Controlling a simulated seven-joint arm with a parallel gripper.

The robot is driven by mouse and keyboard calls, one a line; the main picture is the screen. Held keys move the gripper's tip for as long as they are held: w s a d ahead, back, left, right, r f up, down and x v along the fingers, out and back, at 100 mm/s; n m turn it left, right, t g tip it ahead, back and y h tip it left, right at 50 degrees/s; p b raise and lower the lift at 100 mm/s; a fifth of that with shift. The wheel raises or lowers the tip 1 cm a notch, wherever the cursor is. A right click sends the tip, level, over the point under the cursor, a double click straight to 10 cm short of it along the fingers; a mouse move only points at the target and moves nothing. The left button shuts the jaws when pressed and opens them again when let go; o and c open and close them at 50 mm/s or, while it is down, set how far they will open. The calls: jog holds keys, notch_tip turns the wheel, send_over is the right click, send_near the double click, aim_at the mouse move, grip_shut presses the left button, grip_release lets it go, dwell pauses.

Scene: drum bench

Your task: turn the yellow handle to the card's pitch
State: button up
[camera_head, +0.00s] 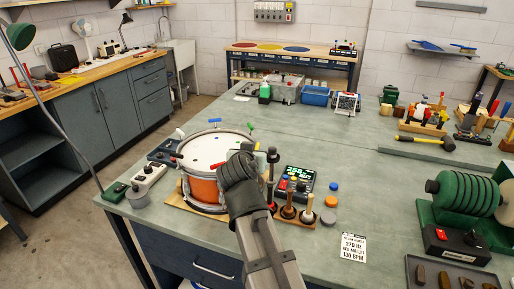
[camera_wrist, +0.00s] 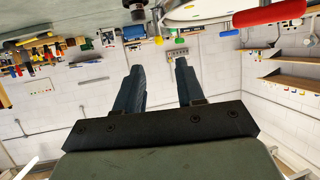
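The drum (camera_head: 201,188) has an orange shell, a white head and coloured handles around its rim. In the wrist view a small yellow piece (camera_wrist: 158,41), likely that handle, and a large red handle (camera_wrist: 270,12) show at the top. The card (camera_head: 352,247) reads "270 HZ", red mallet, 130 BPM. My gripper (camera_wrist: 158,65) is open, with nothing between its fingers.
A lit green display (camera_head: 297,173), too small to read surely, stands right of the drum. A mallet stand (camera_head: 292,215) is close to my arm. The bench middle (camera_head: 350,160) is clear.

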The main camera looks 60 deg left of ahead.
aim_at(257, 148)
jog(key=x, duration=1.1)
jog(key=shift+w+a+f, duration=0.1)
jog(key=shift+f, duration=0.05)
jog(key=shift+c, duration=0.2)
grip_shut()
